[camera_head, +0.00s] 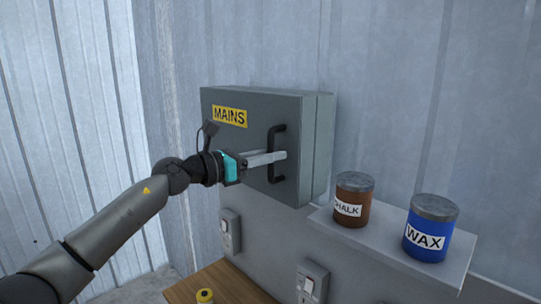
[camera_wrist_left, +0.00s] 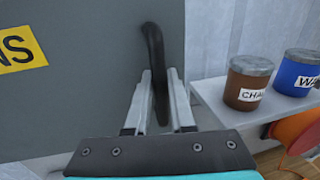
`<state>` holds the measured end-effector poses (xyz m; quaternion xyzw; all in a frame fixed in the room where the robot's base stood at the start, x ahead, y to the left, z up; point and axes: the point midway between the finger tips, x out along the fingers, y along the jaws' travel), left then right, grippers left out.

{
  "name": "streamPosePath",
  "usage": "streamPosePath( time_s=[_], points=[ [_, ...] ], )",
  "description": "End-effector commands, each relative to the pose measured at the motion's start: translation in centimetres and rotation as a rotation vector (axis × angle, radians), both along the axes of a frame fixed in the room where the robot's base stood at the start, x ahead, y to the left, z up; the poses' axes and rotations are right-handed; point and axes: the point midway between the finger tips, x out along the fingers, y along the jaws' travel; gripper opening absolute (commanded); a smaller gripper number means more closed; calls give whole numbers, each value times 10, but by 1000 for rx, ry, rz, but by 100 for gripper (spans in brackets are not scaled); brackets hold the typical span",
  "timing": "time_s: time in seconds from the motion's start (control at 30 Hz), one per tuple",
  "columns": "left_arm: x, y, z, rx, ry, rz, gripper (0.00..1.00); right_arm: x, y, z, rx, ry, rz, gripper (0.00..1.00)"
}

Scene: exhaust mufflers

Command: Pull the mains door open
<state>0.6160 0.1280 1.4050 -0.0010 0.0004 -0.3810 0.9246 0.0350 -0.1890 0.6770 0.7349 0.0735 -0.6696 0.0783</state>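The mains door (camera_head: 235,138) is the grey front of a wall box with a yellow MAINS label (camera_head: 229,117); it looks closed against the box. Its black upright handle (camera_head: 277,136) is on the right side of the door. My left gripper (camera_head: 276,157) is at the handle. In the left wrist view the handle (camera_wrist_left: 155,50) passes between the two fingers of the gripper (camera_wrist_left: 159,74), which stand apart on either side of it. A gap shows on the left finger's side, so the fingers look not closed on it. My right gripper is not in view.
A shelf (camera_head: 385,250) to the lower right of the box holds a brown chalk tin (camera_head: 352,200) and a blue wax tin (camera_head: 431,228). Wall switches (camera_head: 230,232) sit below the box. A wooden top (camera_head: 225,284) is at the bottom. The space left of the box is free.

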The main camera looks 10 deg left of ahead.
Motion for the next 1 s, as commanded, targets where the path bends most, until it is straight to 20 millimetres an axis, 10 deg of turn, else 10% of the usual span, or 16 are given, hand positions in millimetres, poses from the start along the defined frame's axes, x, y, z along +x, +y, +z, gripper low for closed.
streamPosePath(
  time_s=[0.17, 1.0],
  points=[
    [0, 0, 0, 0, 0, 0, 0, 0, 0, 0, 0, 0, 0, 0],
    [0, 0, 0, 1, 1, 0, 0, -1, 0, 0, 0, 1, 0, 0]
  ],
)
